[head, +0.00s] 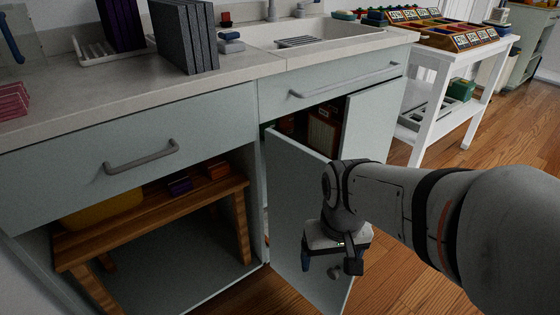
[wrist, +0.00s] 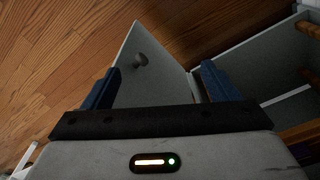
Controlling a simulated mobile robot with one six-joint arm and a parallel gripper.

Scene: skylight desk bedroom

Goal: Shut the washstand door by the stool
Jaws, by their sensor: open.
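The washstand door by the stool (head: 290,200) is a pale grey-green panel standing open, swung out from the upright beside the stool's bay. Its round knob (head: 334,272) is low on the panel, near the free edge. The wooden stool (head: 150,215) stands in the open bay to the left. My gripper (head: 333,262) is open and empty in front of the door, by the knob. In the wrist view the door (wrist: 155,85) and knob (wrist: 140,60) show between and beyond the two blue fingers. I cannot tell whether the gripper touches the door.
A second washstand door (head: 370,120) on the right looks shut. Red items (head: 322,130) show inside the opening. The counter (head: 250,72) holds dark upright slabs and a sink. A white trolley (head: 437,75) stands to the right. Wooden floor (head: 385,285) is clear beside the open door.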

